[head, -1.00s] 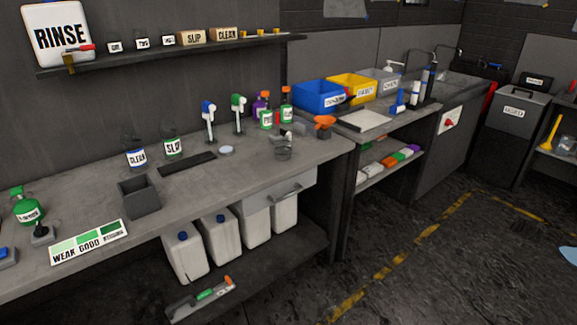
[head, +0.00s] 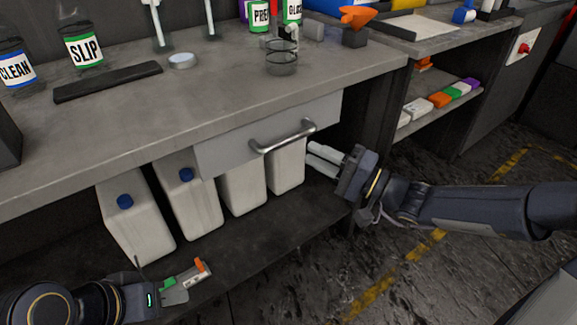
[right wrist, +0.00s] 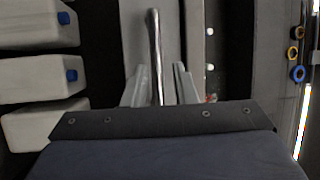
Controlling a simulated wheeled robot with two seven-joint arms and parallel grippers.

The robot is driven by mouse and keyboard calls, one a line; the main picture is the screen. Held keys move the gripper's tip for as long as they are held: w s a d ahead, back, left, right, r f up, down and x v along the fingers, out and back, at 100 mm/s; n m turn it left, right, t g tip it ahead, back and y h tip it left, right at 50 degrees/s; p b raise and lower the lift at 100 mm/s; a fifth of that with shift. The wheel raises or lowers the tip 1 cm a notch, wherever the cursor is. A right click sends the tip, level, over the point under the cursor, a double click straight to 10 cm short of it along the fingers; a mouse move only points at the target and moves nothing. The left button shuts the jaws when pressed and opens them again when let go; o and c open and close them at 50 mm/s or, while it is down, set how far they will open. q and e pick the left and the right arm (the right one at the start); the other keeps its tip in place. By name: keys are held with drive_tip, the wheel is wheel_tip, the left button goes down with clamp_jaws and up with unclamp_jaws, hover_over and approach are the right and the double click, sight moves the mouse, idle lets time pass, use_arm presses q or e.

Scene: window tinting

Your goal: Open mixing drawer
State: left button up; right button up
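The mixing drawer is the light grey front (head: 225,145) under the worktop in the head view. It looks shut and carries a curved metal bar handle (head: 283,140). My right gripper (head: 312,155) is open and empty, just below and right of the handle. In the right wrist view the handle (right wrist: 155,45) appears upright between the two spread fingers (right wrist: 160,85), with gaps on both sides; its exact distance ahead is unclear. My left gripper (head: 165,290) is at the lower left near the shelf; its fingers are not clear.
White jugs (head: 190,205) stand on the lower shelf (head: 255,235) beneath the drawer. A tool with green and orange parts (head: 198,270) lies by my left gripper. Open floor (head: 335,270) lies in front.

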sight(288, 140)
drive_tip(key=shift+m+t, duration=0.3)
drive_tip(key=shift+t, duration=0.1)
drive_tip(key=x, duration=0.5)
drive_tip(key=w+f+b+x, duration=0.1)
drive_tip(key=x, duration=0.2)
drive_tip(key=shift+d, duration=0.2)
drive_tip(key=shift+s, duration=0.1)
clamp_jaws()
